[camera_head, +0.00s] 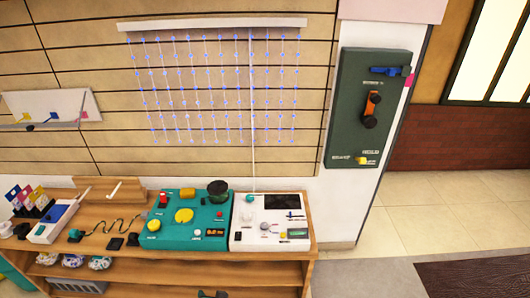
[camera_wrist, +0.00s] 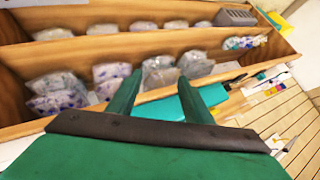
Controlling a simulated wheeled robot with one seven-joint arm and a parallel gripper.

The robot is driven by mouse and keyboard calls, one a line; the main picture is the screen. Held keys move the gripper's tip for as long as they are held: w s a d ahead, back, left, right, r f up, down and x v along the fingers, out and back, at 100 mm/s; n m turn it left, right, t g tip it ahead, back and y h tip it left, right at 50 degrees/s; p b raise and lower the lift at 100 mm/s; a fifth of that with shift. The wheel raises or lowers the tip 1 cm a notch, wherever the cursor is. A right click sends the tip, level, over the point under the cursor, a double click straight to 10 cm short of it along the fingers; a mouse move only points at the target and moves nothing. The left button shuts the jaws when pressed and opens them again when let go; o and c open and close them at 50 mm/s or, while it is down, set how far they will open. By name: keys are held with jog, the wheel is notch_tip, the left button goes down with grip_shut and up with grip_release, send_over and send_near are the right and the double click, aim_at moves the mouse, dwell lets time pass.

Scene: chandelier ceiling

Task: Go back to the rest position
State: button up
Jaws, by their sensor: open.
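My gripper (camera_wrist: 158,98) shows in the wrist view with its two green fingers apart and nothing between them. It points toward a wooden shelf unit (camera_wrist: 110,48) that holds several bagged items. The gripper does not show in the head view. In the head view the wooden shelf (camera_head: 190,262) stands along the wall, with a teal panel (camera_head: 180,240) and a white panel (camera_head: 270,240) on its top.
A dark green wall panel (camera_head: 345,130) with a blue lever and an orange switch hangs at right. A chandelier of blue-beaded strings hangs under a white bar (camera_head: 215,25). Tiled floor (camera_head: 430,215) is clear at right, with a dark mat (camera_head: 475,278) in front.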

jog(key=s+d+r+m+t+h, duration=0.1)
jog(key=s+d+t, duration=0.15)
jog(key=s, duration=0.45)
jog(key=s+d+r+t+h, duration=0.1)
jog(key=s+d, duration=0.3)
jog(key=s, duration=0.3)
jog(key=s+d+r+m+t+h, duration=0.1)
jog(key=s+d+r+h, duration=0.15)
jog(key=s, duration=0.45)
jog(key=s+d+r+n+t, duration=0.1)
jog(key=s+d+r, duration=0.4)
jog(key=s+r, duration=0.2)
jog(key=s+d+r+n+t+h, duration=0.1)
jog(key=s+d+r+t, duration=0.1)
jog(key=s+d+r, duration=0.3)
notch_tip(320, 180, up, 3)
jog(key=shift+s+d+r, duration=0.15)
jog(key=shift+s+r, duration=0.05)
jog(key=shift+s, duration=0.75)
jog(key=shift+t, duration=0.25)
jog(key=shift+s, duration=0.15)
